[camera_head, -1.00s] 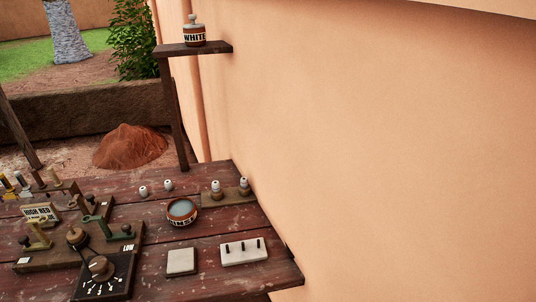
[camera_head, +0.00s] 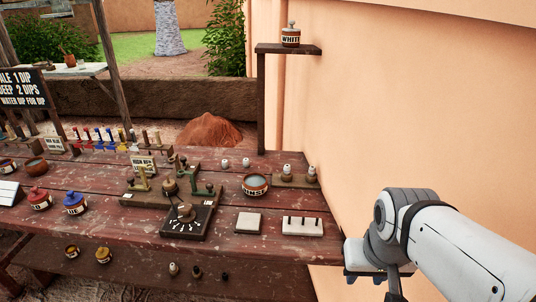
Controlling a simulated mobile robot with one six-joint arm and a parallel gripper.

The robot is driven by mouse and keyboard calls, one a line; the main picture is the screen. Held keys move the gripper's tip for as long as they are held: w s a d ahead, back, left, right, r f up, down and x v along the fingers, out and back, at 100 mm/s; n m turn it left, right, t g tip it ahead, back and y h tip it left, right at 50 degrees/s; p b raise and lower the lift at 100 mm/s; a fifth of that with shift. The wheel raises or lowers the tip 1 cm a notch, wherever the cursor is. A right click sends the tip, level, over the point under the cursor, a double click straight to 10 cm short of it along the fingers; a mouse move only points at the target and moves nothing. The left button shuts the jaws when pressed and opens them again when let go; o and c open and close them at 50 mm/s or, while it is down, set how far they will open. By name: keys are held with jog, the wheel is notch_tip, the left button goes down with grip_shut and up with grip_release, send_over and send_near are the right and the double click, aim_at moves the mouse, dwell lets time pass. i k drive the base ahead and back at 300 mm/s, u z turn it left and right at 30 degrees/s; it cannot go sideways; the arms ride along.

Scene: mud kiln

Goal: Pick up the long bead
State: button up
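No bead can be told for certain as the long bead. Two small white beads (camera_head: 235,163) stand on the table behind the rinse bowl (camera_head: 255,185). Two white pieces (camera_head: 299,172) stand on a wooden stand (camera_head: 297,182) at the back right. Several small dark and pale pieces (camera_head: 197,271) sit on a lower ledge in front, too small to tell apart. My arm comes in from the right, and my gripper (camera_head: 372,277) seems to be at its lower end, right of the table and apart from all the beads. Its fingers are not clear.
The red plank table (camera_head: 110,215) holds a dial box (camera_head: 188,219), a pale tile (camera_head: 248,223), a pegged white block (camera_head: 302,226) and red and blue pots (camera_head: 75,203). A wall (camera_head: 430,110) closes the right side.

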aim_at(313, 169)
jog(key=u, duration=0.5)
jog(key=i, duration=1)
